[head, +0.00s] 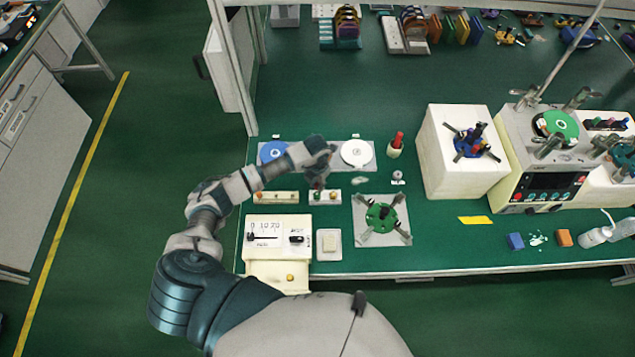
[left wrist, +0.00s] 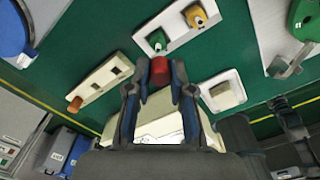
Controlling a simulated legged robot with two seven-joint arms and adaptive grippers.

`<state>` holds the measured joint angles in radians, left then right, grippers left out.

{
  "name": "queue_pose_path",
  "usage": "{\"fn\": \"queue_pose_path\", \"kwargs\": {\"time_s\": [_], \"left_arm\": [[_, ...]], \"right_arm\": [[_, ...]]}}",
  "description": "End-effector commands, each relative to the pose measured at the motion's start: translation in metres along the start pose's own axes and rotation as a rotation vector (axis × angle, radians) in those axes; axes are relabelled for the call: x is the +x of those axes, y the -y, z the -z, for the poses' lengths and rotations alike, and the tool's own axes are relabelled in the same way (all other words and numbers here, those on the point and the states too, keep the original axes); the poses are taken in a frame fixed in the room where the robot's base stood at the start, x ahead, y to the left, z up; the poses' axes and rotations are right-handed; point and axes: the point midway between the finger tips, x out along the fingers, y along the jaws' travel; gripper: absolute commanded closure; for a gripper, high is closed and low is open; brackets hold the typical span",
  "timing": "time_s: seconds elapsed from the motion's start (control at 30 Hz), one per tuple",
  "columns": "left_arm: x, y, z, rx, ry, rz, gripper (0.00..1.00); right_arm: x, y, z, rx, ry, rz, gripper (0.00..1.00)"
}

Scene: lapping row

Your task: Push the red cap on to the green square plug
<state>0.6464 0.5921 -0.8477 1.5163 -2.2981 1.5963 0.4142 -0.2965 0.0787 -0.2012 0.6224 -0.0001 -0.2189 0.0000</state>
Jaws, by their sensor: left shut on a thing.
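My left gripper (head: 318,180) reaches over the bench in the head view, just above the small white plate (head: 325,197). In the left wrist view my left gripper (left wrist: 157,80) is shut on the red cap (left wrist: 160,70), held between the fingertips. The green square plug (left wrist: 157,40) stands on the white plate (left wrist: 172,34), just beyond the cap in that view. The cap looks apart from the plug, with a small gap seen. A yellow-orange plug (left wrist: 196,16) stands on the same plate. My right gripper is not in view.
A cream slotted strip (head: 277,197) lies left of the plate. A white dish with a pale block (head: 329,244) and a gauge box (head: 278,230) are nearer. A grey plate with a green disc and arms (head: 382,219) stands right, a red-topped bottle (head: 396,144) behind.

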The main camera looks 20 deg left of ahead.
Motion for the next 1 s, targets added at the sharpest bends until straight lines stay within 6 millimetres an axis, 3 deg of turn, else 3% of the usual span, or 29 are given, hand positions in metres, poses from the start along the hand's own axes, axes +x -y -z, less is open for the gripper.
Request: {"fn": "queue_pose_path", "kwargs": {"time_s": [0.03, 0.23, 1.0], "left_arm": [[0.009, 0.000, 0.000, 0.000, -0.001, 0.000, 0.92], [0.024, 0.000, 0.000, 0.001, -0.001, -0.001, 0.92], [0.024, 0.000, 0.001, 0.000, 0.001, 0.000, 0.92]], "right_arm": [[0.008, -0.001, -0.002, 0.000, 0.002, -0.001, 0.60], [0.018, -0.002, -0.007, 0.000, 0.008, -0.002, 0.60], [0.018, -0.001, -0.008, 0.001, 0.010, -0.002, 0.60]]}}
